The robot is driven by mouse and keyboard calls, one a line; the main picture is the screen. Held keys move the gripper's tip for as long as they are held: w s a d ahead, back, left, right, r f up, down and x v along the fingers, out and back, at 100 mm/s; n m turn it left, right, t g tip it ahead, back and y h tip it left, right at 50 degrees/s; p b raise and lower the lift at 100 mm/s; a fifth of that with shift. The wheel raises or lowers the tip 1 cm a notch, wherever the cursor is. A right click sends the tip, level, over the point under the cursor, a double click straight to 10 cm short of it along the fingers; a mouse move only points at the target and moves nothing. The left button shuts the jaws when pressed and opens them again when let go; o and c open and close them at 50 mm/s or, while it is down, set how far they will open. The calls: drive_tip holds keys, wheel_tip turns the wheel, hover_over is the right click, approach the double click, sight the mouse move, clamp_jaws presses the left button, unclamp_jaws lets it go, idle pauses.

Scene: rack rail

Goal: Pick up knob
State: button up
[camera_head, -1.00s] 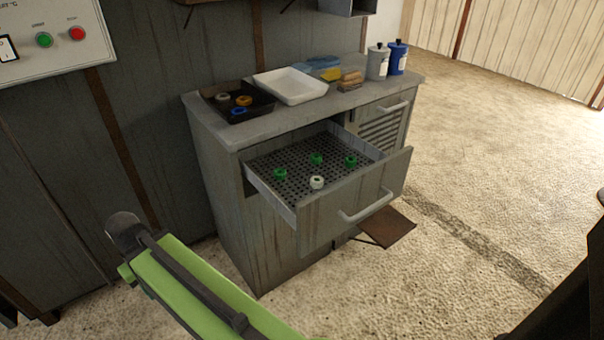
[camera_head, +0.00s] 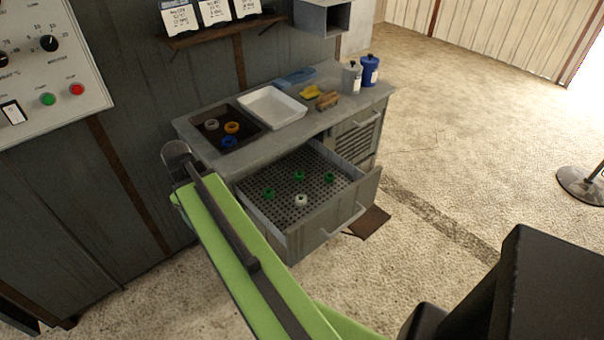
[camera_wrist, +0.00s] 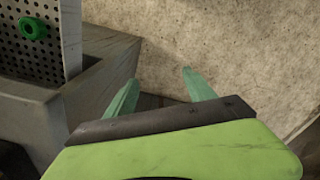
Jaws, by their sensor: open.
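Ring-shaped knobs stand in the open drawer (camera_head: 335,221) on its perforated floor: green ones (camera_head: 299,176) (camera_head: 329,177) (camera_head: 268,193) and a white one (camera_head: 301,201). A grey knob (camera_head: 211,125), an orange knob (camera_head: 232,127) and a blue knob (camera_head: 229,142) lie in a black tray (camera_head: 251,117) on the cabinet top. In the wrist view, my gripper (camera_wrist: 158,84) is open and empty. One green knob (camera_wrist: 33,27) shows at the upper left there, apart from the fingers. My fingers are not discernible in the head view.
The cabinet top (camera_head: 205,152) also holds a white tray (camera_head: 272,108), a yellow sponge (camera_head: 310,92), a brush (camera_head: 328,101) and two bottles (camera_head: 352,77) (camera_head: 370,70). A shelf and control panel (camera_head: 50,60) are on the wall. A stand base (camera_head: 583,184) is far right.

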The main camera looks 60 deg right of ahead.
drive_tip(key=s+d+r+p, duration=0.3)
drive_tip(key=d+r+p, duration=0.45)
drive_tip(key=r, duration=0.25)
drive_tip(key=n, duration=0.3)
hover_over(301, 196)
drive_tip(key=f+b, duration=1.2)
drive_tip(key=shift+s+a+f+b, duration=0.15)
drive_tip(key=shift+a+f+b, duration=0.05)
drive_tip(key=shift+a+b, duration=0.2)
wheel_tip(301, 196, down, 5)
drive_tip(key=b, duration=0.5)
drive_tip(key=shift+s+f, duration=0.15)
drive_tip(key=shift+r, duration=0.2)
drive_tip(key=shift+c, duration=0.4)
clamp_jaws()
